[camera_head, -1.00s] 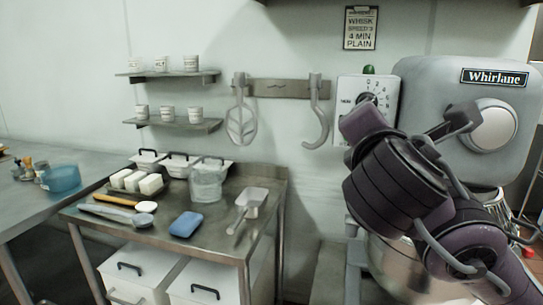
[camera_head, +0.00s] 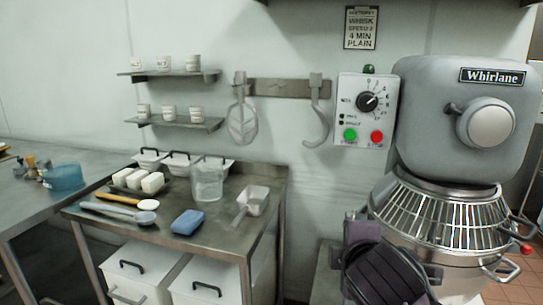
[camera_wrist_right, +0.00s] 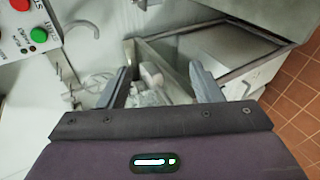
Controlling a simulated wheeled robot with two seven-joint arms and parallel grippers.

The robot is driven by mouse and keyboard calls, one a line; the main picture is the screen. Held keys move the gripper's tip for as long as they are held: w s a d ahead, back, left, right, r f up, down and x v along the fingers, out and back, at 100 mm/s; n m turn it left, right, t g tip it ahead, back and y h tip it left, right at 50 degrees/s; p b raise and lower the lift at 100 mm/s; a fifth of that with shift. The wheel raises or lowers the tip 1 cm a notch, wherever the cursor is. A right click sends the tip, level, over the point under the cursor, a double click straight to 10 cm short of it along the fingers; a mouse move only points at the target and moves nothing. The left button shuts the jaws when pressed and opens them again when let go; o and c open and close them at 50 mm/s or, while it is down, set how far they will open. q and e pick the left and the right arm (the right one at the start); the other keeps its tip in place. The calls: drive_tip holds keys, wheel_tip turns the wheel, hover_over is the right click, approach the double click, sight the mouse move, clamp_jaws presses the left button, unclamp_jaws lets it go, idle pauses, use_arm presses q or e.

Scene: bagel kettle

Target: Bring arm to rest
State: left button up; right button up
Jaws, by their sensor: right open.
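My right arm shows at the bottom of the head view, low in front of the Whirlane mixer (camera_head: 470,110). The right gripper (camera_wrist_right: 163,82) is open in the wrist view, with its two fingers apart and nothing held between them. Beyond the fingers the metal table is seen at a tilt. The mixer's control panel (camera_head: 365,110) is uncovered, with a dial, a green button and a red button. It also shows at the upper left of the wrist view (camera_wrist_right: 28,25). My left gripper is not in view.
The wire guard (camera_head: 445,215) sits over the mixer's bowl. A whisk paddle (camera_head: 242,118) and hook (camera_head: 319,115) hang on the wall.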

drive_tip(key=s+d+f+m+g, duration=0.25)
drive_tip(key=s+f+m, duration=0.25)
drive_tip(key=s+f, duration=0.3)
drive_tip(key=s+d+f+m+g+y, duration=0.1)
drive_tip(key=s+f+m+g, duration=0.3)
drive_tip(key=f, duration=0.7)
drive_tip(key=s+d+f+m+g, duration=0.2)
drive_tip(key=s+f+m, duration=0.4)
drive_tip(key=s+f, duration=0.25)
wheel_tip(320, 180, down, 29)
drive_tip(key=s+g+p, duration=0.2)
drive_tip(key=p, duration=0.2)
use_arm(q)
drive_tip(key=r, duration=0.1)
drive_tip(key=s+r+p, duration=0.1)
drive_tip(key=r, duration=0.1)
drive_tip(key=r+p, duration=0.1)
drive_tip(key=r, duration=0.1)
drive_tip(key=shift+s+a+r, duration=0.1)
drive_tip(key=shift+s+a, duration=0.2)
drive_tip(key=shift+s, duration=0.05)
use_arm(e)
drive_tip(key=s+d+f, duration=0.2)
drive_tip(key=s+f, duration=0.5)
drive_tip(key=s, duration=0.2)
drive_tip(key=s+d+f, duration=0.1)
drive_tip(key=s+f, duration=0.6)
drive_tip(key=s, duration=0.2)
drive_tip(key=shift+s+d+n+g, duration=0.35)
drive_tip(key=shift+s+n, duration=0.05)
